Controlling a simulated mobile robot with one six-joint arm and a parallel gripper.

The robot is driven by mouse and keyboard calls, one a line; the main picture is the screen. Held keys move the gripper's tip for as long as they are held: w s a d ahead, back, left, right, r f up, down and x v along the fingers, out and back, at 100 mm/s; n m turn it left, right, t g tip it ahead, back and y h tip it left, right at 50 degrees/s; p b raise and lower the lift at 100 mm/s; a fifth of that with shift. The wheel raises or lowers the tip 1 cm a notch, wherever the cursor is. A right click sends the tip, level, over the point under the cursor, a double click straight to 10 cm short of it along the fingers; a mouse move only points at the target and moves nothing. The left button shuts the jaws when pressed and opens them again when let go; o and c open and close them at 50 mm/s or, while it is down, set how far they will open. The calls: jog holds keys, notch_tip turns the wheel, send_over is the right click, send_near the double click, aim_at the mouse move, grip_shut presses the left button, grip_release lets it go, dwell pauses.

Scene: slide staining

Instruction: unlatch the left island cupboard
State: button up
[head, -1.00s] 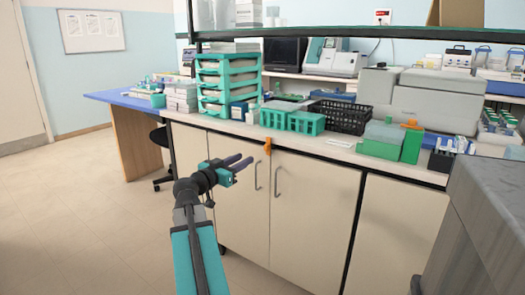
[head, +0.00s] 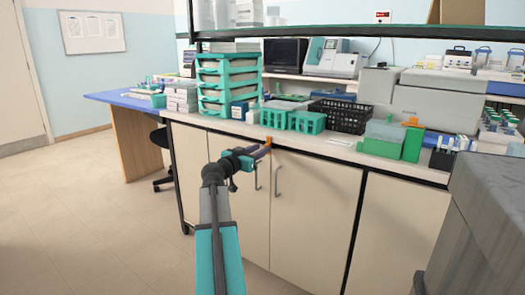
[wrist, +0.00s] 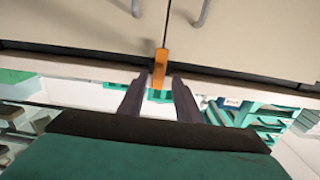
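The left island cupboard (head: 315,205) has two cream doors, both closed, with two grey bar handles near the middle seam. A small orange latch (head: 268,142) sits at the top of that seam, just under the countertop edge. In the wrist view the orange latch (wrist: 160,65) stands across the seam, with the doors at the top of the picture. My gripper (head: 262,151) is right at the latch, its dark fingers pointing at it. In the wrist view my gripper (wrist: 158,82) is open, with the latch centred between the fingertips. I see a gap on both sides and no clear contact.
The countertop (head: 340,153) above holds green racks (head: 291,121), a black basket (head: 340,116) and a teal drawer stack (head: 228,85). A grey block (head: 490,220) stands at the right front. Open floor (head: 100,220) lies to the left.

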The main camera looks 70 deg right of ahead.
jog(key=shift+x, duration=1.4)
grip_shut()
